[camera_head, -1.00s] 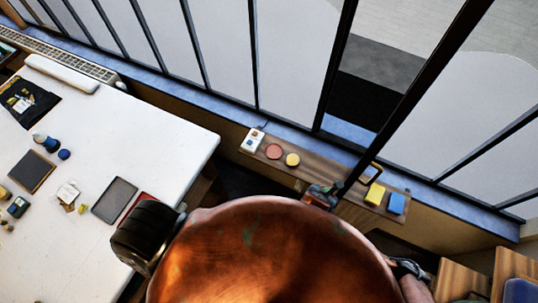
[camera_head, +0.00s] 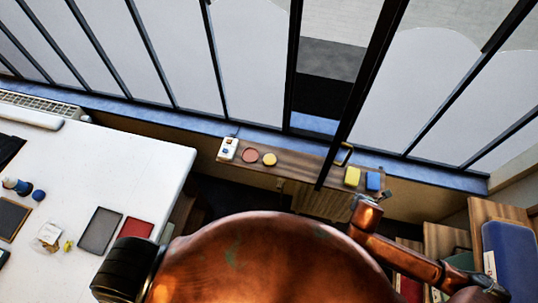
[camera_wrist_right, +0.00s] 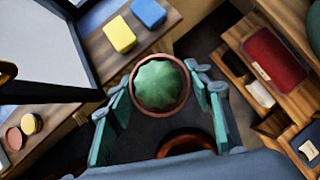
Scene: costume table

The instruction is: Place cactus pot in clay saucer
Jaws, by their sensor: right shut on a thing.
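The cactus pot, a round green cactus in a brown-rimmed pot (camera_wrist_right: 160,84), is between the teal fingers of my right gripper (camera_wrist_right: 161,88). The gripper is shut on it, and in the right wrist view the pot appears over the dark gap beside the wooden shelf. A flat reddish disc that looks like the clay saucer (camera_head: 249,156) lies on the shelf's left part. It also shows at the left edge of the right wrist view (camera_wrist_right: 14,138). In the head view my wrist hides the pot. My left gripper is out of view.
The shelf (camera_head: 310,166) also holds a yellow disc (camera_head: 270,159), a white block (camera_head: 228,149), a yellow block (camera_head: 352,176) and a blue block (camera_head: 374,181). A dark window post crosses before the shelf. A white table (camera_head: 130,165) with several objects stands left.

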